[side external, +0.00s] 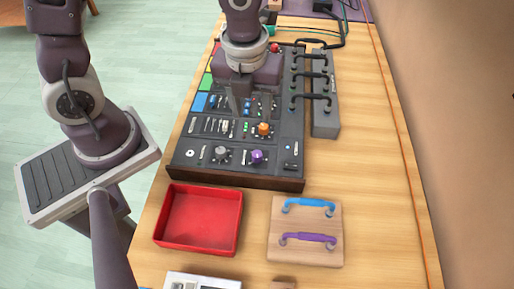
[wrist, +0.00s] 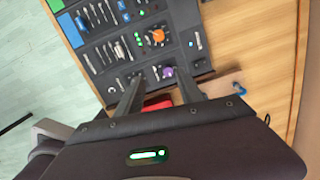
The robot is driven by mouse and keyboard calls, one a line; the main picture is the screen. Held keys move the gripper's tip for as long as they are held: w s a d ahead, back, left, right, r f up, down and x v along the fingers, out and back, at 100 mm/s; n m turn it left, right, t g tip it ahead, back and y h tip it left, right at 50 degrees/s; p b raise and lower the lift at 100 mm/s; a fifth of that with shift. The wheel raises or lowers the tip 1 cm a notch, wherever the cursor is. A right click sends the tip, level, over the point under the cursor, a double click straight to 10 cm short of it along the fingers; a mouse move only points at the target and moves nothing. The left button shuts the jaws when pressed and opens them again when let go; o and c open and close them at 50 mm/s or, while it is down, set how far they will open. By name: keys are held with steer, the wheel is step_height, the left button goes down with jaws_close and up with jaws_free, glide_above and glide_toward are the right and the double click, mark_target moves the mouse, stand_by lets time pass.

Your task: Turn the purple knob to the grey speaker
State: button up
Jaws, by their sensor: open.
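The purple knob (side external: 256,157) sits near the front edge of the dark control panel (side external: 240,174). It also shows in the wrist view (wrist: 168,72), just beyond and between my fingertips. The marks around it are too small to read, and I cannot make out a grey speaker mark. My gripper (side external: 246,108) points down over the middle of the panel, behind the purple knob in the side view. In the wrist view its two fingers (wrist: 157,82) are apart with nothing between them. It does not touch the knob.
An orange knob (side external: 263,129) and a grey knob (side external: 221,152) stand close to the purple one. A red tray (side external: 199,246) and a wooden board (side external: 277,256) with blue and purple handles lie in front. A grey block (side external: 326,128) with black handles stands at right.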

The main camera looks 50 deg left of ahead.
mark_target(257, 154)
steer(key=f+m, duration=0.1)
steer(key=d+f+m, duration=0.1)
steer(key=m, duration=0.1)
steer(key=d+f+m+g, duration=0.1)
steer(key=f, duration=0.1)
steer(key=shift+s+d+m, duration=0.15)
steer(key=shift+s+m, duration=0.1)
steer(key=shift+m, duration=0.05)
step_height(257, 154, down, 7)
steer(key=shift+f, duration=0.1)
jaws_close()
